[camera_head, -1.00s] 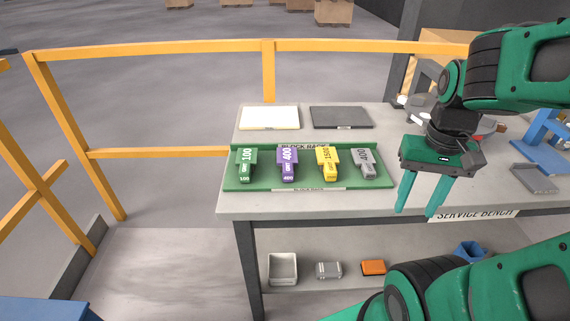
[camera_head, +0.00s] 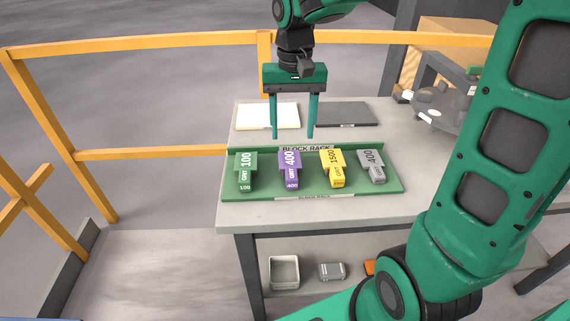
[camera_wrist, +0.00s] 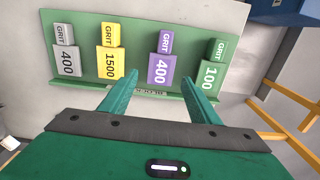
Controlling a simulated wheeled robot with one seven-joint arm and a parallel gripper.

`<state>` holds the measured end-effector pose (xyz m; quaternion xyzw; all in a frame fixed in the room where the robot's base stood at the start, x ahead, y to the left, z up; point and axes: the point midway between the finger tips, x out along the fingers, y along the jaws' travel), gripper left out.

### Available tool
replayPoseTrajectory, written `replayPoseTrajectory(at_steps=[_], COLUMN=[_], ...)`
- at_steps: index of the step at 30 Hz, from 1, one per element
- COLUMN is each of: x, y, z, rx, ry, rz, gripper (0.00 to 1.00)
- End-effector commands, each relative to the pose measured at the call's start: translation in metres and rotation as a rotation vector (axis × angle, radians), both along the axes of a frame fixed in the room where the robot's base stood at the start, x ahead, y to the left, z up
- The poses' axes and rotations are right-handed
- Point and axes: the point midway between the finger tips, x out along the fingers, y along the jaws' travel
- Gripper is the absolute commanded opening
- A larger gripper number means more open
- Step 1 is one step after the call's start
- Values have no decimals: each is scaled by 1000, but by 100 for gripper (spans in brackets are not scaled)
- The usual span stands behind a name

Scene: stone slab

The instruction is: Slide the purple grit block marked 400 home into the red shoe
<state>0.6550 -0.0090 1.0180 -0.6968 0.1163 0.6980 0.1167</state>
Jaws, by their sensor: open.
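The purple grit block marked 400 (camera_head: 290,165) stands in the green block rack (camera_head: 390,188), between a green block marked 100 (camera_head: 245,166) and a yellow block marked 1500 (camera_head: 333,165). It also shows in the wrist view (camera_wrist: 160,65). A grey block also marked 400 (camera_head: 372,163) is at the rack's right end. My gripper (camera_head: 293,137) is open and empty, fingers pointing down, above the rack's back edge near the purple block. In the wrist view my gripper's fingertips (camera_wrist: 163,82) straddle the purple block's picture position, apart from it. I cannot make out the red shoe.
A white plate (camera_head: 262,115) and a dark plate (camera_head: 345,115) lie behind the rack. A round grey fixture (camera_head: 440,106) stands at the bench's right. The lower shelf holds a white bin (camera_head: 284,272) and a grey box (camera_head: 331,271). A yellow railing (camera_head: 150,153) runs behind.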

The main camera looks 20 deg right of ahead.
Motion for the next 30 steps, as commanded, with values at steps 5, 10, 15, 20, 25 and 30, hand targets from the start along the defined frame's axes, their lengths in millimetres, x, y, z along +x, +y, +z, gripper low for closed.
replayPoseTrajectory(at_steps=[5,10,15,20,25,30], x=[-1,-1,-1,-4,-4,-4], y=[8,11,12,12,12,12], z=[-26,-46,-55,-76,-97,-103], rx=[0,1,-1,-1,0,0], ry=[4,2,1,4,3,-1], rz=[12,18,19,19,19,19], gripper=[56,56,56,56,56,56])
